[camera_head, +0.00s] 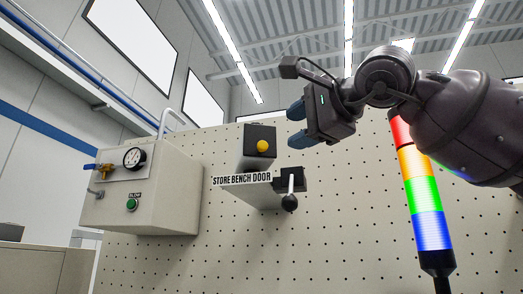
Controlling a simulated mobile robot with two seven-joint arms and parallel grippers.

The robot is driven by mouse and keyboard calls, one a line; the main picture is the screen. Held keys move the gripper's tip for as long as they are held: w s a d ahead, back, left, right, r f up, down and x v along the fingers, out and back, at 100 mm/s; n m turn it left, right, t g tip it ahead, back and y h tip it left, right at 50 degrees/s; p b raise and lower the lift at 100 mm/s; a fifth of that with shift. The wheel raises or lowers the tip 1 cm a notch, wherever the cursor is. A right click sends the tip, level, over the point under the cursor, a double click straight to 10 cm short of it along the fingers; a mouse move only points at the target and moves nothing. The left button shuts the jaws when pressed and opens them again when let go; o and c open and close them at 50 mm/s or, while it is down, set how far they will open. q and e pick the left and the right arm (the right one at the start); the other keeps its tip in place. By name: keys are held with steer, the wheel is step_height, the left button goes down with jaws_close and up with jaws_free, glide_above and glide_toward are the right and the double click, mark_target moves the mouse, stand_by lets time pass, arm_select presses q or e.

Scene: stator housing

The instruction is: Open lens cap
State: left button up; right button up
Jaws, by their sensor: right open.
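No thing that I can clearly recognise as a lens cap shows in the head view. My right gripper (297,125) is raised in front of the pegboard's upper edge, its blue fingertips pointing left. The fingers are apart with nothing between them. The gripper is to the right of a dark box with a yellow button (263,146) and above a black lever with a ball knob (290,201). I cannot tell how far apart in depth they are. My left gripper is out of view.
A beige cabinet (160,195) with a gauge (134,158) and green button stands on the left. A coloured light tower (424,190) stands right, below my right arm.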

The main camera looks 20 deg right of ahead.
mark_target(264, 145)
steer(key=shift+h, duration=0.3)
steer(key=x, duration=0.6)
steer(key=r+x, duration=0.1)
steer(key=x, duration=0.3)
steer(key=shift+w+d+r+p, duration=0.1)
steer(key=shift+w+d+p, duration=0.1)
steer(key=shift+p, duration=0.1)
jaws_close()
